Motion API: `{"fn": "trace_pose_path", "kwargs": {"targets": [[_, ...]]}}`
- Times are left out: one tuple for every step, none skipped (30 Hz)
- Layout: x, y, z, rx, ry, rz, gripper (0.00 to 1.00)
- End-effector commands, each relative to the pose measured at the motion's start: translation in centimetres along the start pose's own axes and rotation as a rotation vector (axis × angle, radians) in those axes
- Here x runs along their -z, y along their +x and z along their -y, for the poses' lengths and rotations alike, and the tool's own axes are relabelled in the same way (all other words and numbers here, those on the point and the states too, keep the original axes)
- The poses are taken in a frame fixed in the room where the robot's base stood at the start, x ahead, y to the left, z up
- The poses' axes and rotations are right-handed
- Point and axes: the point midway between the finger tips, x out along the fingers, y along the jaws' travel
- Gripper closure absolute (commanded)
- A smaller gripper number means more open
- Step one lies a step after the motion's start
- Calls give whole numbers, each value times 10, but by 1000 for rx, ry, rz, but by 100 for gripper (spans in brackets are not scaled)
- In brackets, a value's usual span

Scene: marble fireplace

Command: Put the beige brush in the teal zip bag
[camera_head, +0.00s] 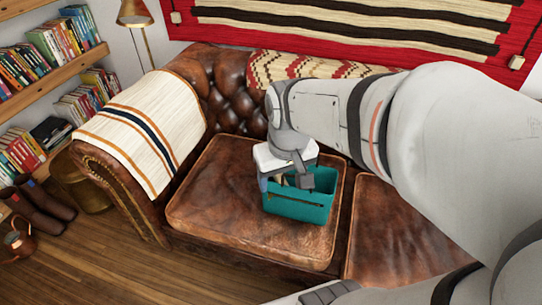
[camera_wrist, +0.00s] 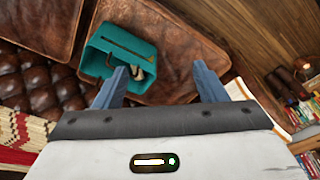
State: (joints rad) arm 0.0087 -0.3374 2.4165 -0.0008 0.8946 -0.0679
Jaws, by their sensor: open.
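The teal zip bag (camera_head: 298,208) stands open-topped on the left brown leather seat cushion, with a zip line along its front. It also shows in the wrist view (camera_wrist: 105,48), upper left of centre. A beige item that looks like the brush (camera_wrist: 138,72) lies inside the bag, partly hidden by the bag wall and my left finger. My gripper (camera_wrist: 160,66) is open, its two blue fingers well apart with nothing between them. In the head view my gripper (camera_head: 284,183) is over the left part of the bag's opening and hides some of it.
The leather sofa cushion (camera_head: 205,210) around the bag is clear. A striped blanket (camera_head: 150,130) covers the sofa's left arm, and a patterned roll (camera_head: 300,66) lies along the backrest. Bookshelves (camera_head: 40,60), boots (camera_head: 35,205) and a lamp (camera_head: 135,12) are at the left.

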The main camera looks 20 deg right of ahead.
Motion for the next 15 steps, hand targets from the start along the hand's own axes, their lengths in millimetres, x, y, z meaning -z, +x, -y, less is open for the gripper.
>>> {"fn": "trace_pose_path", "kwargs": {"targets": [[-10,-2,3,1,16,-9,35],[-15,-2,4,1,25,-11,35],[-20,-3,5,2,36,-15,35],[-24,-2,4,2,43,-16,35],[-27,-3,3,2,49,-18,35],[-29,-3,4,3,55,-20,35],[-31,-3,4,3,58,-20,35],[-32,-3,4,3,60,-20,35],[-32,-2,4,3,62,-20,35],[-33,-2,4,3,63,-20,35],[-33,-2,4,3,63,-20,35],[-32,-2,4,3,63,-20,35],[-32,-2,4,3,63,-20,35],[-32,-2,4,3,62,-20,35],[-32,-2,4,3,62,-20,35]]}}
